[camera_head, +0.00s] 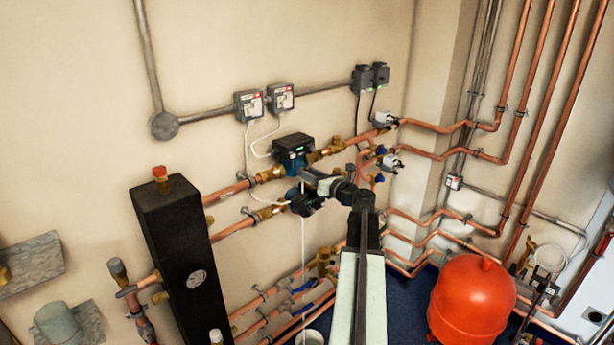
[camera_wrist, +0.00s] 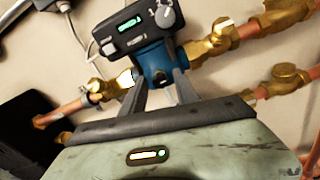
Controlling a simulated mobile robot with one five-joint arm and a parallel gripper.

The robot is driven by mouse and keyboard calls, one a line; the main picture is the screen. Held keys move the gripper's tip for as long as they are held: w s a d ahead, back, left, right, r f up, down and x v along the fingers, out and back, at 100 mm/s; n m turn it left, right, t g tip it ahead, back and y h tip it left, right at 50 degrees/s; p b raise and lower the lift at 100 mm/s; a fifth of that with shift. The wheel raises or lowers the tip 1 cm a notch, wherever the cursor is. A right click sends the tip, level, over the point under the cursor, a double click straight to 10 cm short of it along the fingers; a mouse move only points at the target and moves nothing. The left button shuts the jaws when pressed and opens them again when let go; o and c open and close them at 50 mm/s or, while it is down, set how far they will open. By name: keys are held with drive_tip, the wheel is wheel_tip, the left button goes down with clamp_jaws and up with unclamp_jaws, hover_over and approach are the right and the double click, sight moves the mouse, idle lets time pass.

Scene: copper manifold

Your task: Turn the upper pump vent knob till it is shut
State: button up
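The upper pump (camera_head: 292,150) is on the wall pipework, with a black head and blue body. In the wrist view its black head (camera_wrist: 128,28) has a green display and a grey dial (camera_wrist: 165,14); its blue body (camera_wrist: 153,62) is below. My gripper (camera_head: 308,177) is in front of the pump's lower part. In the wrist view my gripper (camera_wrist: 160,78) has its two fingers apart, with the blue body showing between the tips. The lower pump (camera_head: 305,203) is partly behind my arm.
Copper pipes and brass valves (camera_head: 333,147) run close on both sides of the pump. A white cable (camera_head: 262,208) loops down beside it. A black manifold column (camera_head: 180,250) stands at left and a red tank (camera_head: 472,300) at lower right.

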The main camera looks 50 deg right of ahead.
clamp_jaws()
drive_tip(key=n, duration=1.8)
drive_tip(key=shift+n, duration=0.3)
idle(0.5)
drive_tip(key=shift+o, duration=1.7)
unclamp_jaws()
